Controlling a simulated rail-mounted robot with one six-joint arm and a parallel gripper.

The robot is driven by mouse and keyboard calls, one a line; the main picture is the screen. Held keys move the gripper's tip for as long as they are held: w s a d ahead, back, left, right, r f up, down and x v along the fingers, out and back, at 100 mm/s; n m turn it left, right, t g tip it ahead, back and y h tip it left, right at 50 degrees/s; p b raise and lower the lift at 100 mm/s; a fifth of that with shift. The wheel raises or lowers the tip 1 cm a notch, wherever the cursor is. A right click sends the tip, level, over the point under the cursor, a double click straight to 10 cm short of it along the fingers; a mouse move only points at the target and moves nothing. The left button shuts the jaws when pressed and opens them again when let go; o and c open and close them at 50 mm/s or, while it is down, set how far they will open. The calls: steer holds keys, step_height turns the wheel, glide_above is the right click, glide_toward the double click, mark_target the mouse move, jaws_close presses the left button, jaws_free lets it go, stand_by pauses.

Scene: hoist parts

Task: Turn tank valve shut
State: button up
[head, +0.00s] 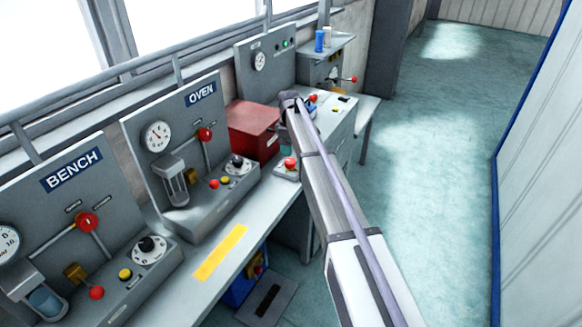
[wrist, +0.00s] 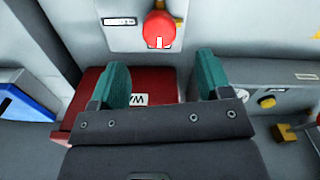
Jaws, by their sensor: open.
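No label reading TANK is legible in either view, so I cannot tell for sure which handle is the tank valve. In the wrist view a red knob (wrist: 159,28) with a small white mark stands ahead of my gripper (wrist: 160,78), beside a small label plate (wrist: 118,21). The gripper's two teal fingers are wide apart with nothing held between them. The knob lies beyond the fingertips, roughly centred on the gap, and looks apart from them. In the head view my arm reaches over the bench beside a red box (head: 252,128); the gripper is mostly hidden.
The red box also shows in the wrist view (wrist: 88,88), partly behind the left finger. The OVEN panel (head: 178,120) and BENCH panel (head: 75,185) carry red-ball levers and gauges. A far panel (head: 265,58) has green lights. A blue object (wrist: 25,102) is at left. Floor at right is clear.

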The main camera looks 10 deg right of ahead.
mark_target(290, 161)
step_height(290, 161, down, 7)
steer(key=b, duration=0.5)
steer(key=shift+f, duration=0.2)
steer(key=shift+r, duration=0.15)
steer(key=c, duration=0.9)
